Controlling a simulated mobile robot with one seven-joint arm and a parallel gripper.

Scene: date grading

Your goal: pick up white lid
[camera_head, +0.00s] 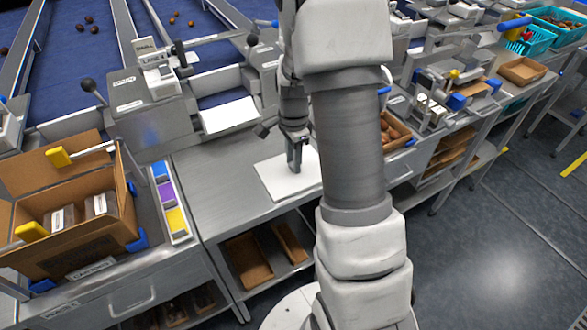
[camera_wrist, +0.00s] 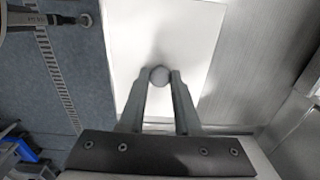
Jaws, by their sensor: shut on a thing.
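The white lid (camera_head: 278,180) is a flat white rectangle at the front edge of the metal table, left of my arm in the head view. In the wrist view the white lid (camera_wrist: 130,45) fills the top middle, with a round grey knob (camera_wrist: 159,75) on it. My gripper (camera_head: 295,168) is over the lid, pointing down. In the wrist view my gripper's fingertips (camera_wrist: 160,74) are shut on the knob from both sides. Part of the lid is hidden behind my arm and fingers. I cannot tell whether the lid touches the table.
An open cardboard box (camera_head: 75,243) with packs stands on the left bench beside a strip of coloured cards (camera_head: 170,203). A labelled machine (camera_head: 155,80) stands behind. A brown tray of dates (camera_head: 393,130) is right of my arm. The metal table (camera_head: 205,175) left of the lid is bare.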

